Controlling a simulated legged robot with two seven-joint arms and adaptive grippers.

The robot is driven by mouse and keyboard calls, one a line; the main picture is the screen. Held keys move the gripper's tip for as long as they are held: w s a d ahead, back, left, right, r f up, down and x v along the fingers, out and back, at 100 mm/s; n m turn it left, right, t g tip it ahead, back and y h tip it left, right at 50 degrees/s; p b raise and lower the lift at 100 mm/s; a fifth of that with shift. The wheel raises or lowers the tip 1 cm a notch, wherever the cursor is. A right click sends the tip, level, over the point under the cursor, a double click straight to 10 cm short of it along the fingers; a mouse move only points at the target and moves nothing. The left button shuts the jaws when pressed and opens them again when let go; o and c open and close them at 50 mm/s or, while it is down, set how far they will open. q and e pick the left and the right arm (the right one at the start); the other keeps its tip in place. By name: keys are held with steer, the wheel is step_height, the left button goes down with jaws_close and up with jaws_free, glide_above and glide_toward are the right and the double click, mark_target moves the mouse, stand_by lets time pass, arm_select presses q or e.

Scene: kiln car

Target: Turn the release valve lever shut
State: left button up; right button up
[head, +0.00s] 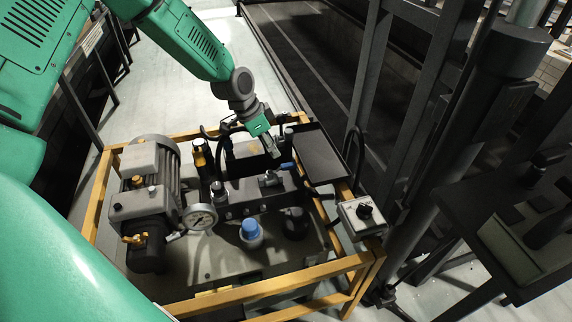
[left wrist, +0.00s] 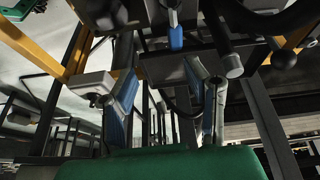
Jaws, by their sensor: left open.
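The release valve lever (head: 287,166) has a small blue grip and sits on the dark valve block (head: 250,192) in the yellow-framed power unit. My left gripper (head: 273,150) reaches down from above, just behind the lever in the head view. In the left wrist view, the blue lever grip (left wrist: 175,37) is ahead of my left gripper (left wrist: 165,85), between the lines of its two spread fingers. The fingers are apart, with nothing between them, and I see no contact with the lever. My right gripper is not in view.
A motor (head: 150,175), a pressure gauge (head: 200,218) and a blue cap (head: 250,228) crowd the unit. A dark tray (head: 318,153) lies right of the lever, and a switch box (head: 362,215) is at the frame's right corner. Yellow rails (head: 270,288) surround it.

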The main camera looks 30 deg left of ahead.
mark_target(287, 164)
arm_select(q)
steer(key=w+f+b, duration=0.1)
steer(key=f, duration=0.2)
steer(key=w+f+b, duration=0.1)
steer(key=w+f, duration=0.1)
steer(key=f, duration=0.1)
steer(key=w+f+b, duration=0.1)
steer(key=w+f, duration=0.1)
steer(key=f, duration=0.1)
steer(key=shift+d+f, duration=0.25)
steer(key=shift+d, duration=0.1)
steer(key=shift+w+d+f, duration=0.2)
steer(key=shift+d+f, duration=0.1)
steer(key=shift+f, duration=0.25)
steer(key=shift+d, duration=0.2)
steer(key=shift+a+m, duration=0.15)
steer(key=shift+m, duration=0.15)
jaws_close()
